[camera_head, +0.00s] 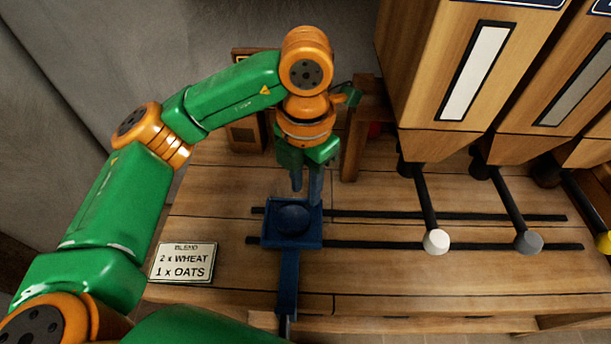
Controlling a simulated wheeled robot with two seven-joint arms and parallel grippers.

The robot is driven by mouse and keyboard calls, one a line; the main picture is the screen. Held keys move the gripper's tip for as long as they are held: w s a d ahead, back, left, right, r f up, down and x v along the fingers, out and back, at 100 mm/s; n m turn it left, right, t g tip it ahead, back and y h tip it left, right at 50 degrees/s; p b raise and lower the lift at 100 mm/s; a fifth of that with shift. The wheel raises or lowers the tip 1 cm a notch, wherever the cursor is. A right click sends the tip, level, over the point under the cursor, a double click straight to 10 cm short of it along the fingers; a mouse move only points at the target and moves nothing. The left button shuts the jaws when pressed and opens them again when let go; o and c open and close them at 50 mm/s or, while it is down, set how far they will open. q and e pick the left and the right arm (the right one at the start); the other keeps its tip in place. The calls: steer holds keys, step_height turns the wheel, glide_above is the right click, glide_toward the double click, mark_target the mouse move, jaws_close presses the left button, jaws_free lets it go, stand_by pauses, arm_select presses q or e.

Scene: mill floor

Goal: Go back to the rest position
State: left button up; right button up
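My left arm comes in from the left, and my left gripper (306,187) points down over the back edge of a blue square tray (270,240) with a round hollow. Its two fingers show a narrow gap with nothing visible between them. The fingertips are close to the tray's back edge; I cannot tell whether they touch it. My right gripper is not in view.
The tray sits on two dark rails (400,245) along a wooden bench (370,285), with a blue handle (288,285) toward the front. Wooden hoppers (420,75) with knobbed levers stand right. A sign (184,262) reads BLEND, 2 x WHEAT, 1 x OATS. A wooden post (354,140) stands beside the gripper.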

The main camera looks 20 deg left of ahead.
arm_select(q)
step_height(320, 180, up, 4)
steer(key=shift+f, duration=0.25)
